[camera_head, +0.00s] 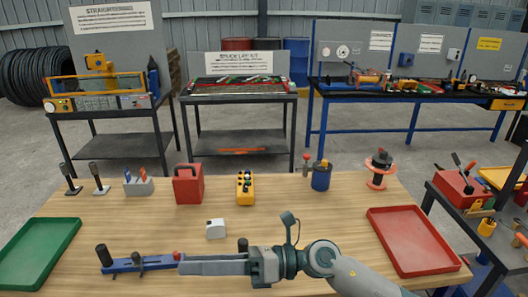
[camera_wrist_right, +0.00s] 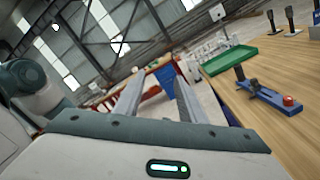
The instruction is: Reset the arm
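My right arm (camera_head: 345,272) comes in from the lower right of the head view and reaches left across the front of the wooden table. Its gripper (camera_head: 182,265) points left, near the right end of a blue fixture with a black knob and a red knob (camera_head: 122,266). In the right wrist view the two fingers of the gripper (camera_wrist_right: 155,92) stand apart with nothing between them. The blue fixture (camera_wrist_right: 262,95) shows to the right of the fingers there. I cannot tell the gripper's exact height above the table. My left gripper is not in view.
The wooden table (camera_head: 100,222) carries a green tray (camera_head: 40,250), a red tray (camera_head: 412,240), a red box (camera_head: 187,185), a yellow control box (camera_head: 245,188) and a small white block (camera_head: 215,229). A tool cart (camera_head: 480,215) stands at the right. Workbenches stand behind.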

